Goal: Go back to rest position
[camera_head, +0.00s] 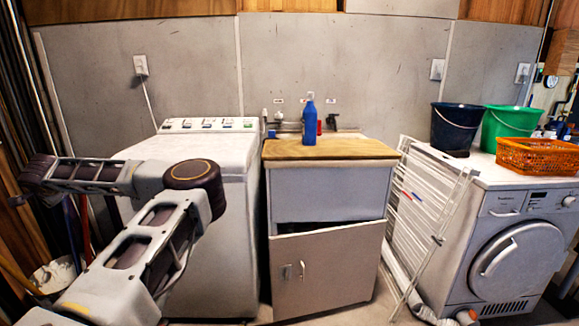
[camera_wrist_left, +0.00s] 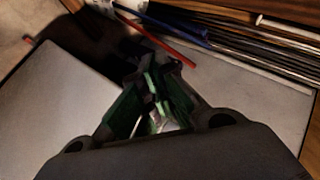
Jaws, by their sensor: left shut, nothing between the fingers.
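My left arm comes in from the lower left of the head view, bends at a dark round elbow in front of the white top-loading washer (camera_head: 185,145), and its forearm points left toward the wall. My left gripper (camera_wrist_left: 155,68) shows in the left wrist view with its dark, green-lined fingers shut and nothing held between them. Its fingertips are hard to make out in the head view. My right arm and gripper are in neither view.
A blue bottle (camera_head: 309,121) stands on a wooden-topped cabinet (camera_head: 330,150). A folded drying rack (camera_head: 425,200) leans beside a front-loading machine (camera_head: 515,250) bearing a dark bucket (camera_head: 455,128), a green bucket (camera_head: 510,125) and an orange basket (camera_head: 538,156). Poles (camera_wrist_left: 220,45) lie near my left gripper.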

